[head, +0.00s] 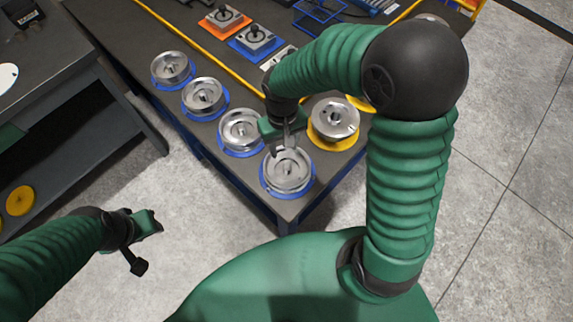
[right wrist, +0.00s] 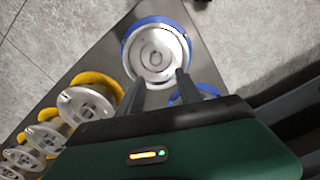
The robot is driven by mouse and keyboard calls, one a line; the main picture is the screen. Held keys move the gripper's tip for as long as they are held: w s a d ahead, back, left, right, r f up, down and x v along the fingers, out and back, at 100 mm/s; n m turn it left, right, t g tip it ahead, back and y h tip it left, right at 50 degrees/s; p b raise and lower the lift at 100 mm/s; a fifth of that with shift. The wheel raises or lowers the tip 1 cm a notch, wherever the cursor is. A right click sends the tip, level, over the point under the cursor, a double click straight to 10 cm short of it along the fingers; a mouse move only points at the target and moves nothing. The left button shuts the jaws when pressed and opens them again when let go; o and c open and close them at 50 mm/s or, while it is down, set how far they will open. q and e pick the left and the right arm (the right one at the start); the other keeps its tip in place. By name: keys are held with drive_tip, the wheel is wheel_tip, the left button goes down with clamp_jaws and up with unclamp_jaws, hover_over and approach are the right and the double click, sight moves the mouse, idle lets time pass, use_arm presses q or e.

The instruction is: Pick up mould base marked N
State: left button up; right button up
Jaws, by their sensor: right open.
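Several round silver mould bases stand on blue rings along the table's left edge; I cannot read an N on any of them. The nearest mould base (head: 289,170) is at the table's near corner. It also shows in the right wrist view (right wrist: 156,52), on its blue ring. My right gripper (head: 288,147) is just above this base, fingers pointing down. In the right wrist view the open fingers (right wrist: 163,82) overlap the base's near edge, with nothing between them; I cannot tell if they touch it. My left gripper (head: 150,222) is off the table at left, its jaw state unclear.
Other mould bases (head: 240,129) stand close behind in the blue row. A silver base (head: 335,118) on a yellow ring is close at right. A dark bench (head: 60,90) stands at left.

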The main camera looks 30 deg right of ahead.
hover_over(288, 164)
drive_tip(key=f, duration=0.5)
drive_tip(key=shift+w+a+f, duration=0.1)
drive_tip(key=shift+w+a, duration=0.05)
drive_tip(key=shift+a, duration=0.25)
drive_tip(key=shift+f+b, duration=0.25)
drive_tip(key=shift+b, duration=0.05)
drive_tip(key=f, duration=0.4)
drive_tip(key=shift+s+d+f, duration=0.2)
drive_tip(key=shift+s, duration=0.05)
drive_tip(key=shift+w+d+f, duration=0.1)
drive_tip(key=shift+d+f, duration=0.05)
drive_tip(key=shift+f, duration=0.15)
drive_tip(key=shift+d, duration=0.15)
drive_tip(key=shift+a, duration=0.2)
clamp_jaws()
drive_tip(key=shift+r, duration=0.1)
